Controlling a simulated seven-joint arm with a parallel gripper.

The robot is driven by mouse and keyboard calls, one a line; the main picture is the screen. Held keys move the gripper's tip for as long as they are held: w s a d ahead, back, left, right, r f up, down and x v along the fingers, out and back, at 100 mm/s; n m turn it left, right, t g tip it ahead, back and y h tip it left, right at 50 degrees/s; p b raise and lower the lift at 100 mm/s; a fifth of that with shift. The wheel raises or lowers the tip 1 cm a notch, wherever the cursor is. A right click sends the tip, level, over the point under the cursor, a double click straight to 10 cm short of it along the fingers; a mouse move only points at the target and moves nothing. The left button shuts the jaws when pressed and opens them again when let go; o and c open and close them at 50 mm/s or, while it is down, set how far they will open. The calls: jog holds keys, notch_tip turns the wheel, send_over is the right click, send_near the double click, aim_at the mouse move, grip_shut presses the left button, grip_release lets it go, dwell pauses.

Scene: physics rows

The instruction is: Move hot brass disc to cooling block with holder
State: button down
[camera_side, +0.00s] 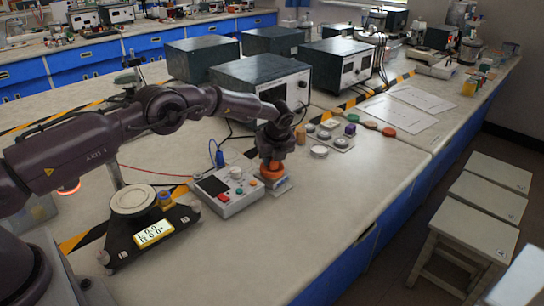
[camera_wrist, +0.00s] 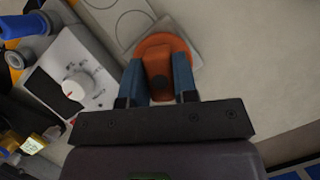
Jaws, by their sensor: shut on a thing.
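My gripper (camera_side: 271,160) points down over the bench. In the wrist view its two blue fingers (camera_wrist: 158,65) are shut on an orange-brown block, which I take to be the holder (camera_wrist: 157,70). A round orange rim (camera_wrist: 165,42) shows around and beyond the block; the orange part also shows below my gripper in the side view (camera_side: 272,172). It is over a pale flat plate (camera_side: 278,187), whose edge shows in the wrist view (camera_wrist: 188,60). I cannot tell whether it touches the plate. I cannot make out the brass disc or identify the cooling block for sure.
A control box with knobs (camera_side: 228,190) stands close left of my gripper. A balance with a lit display (camera_side: 132,212) is farther left. Small round pieces (camera_side: 319,151) and coloured discs (camera_side: 370,125) lie behind to the right. The bench front right (camera_side: 370,185) is clear.

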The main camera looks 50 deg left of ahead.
jog(key=shift+r, duration=3.45)
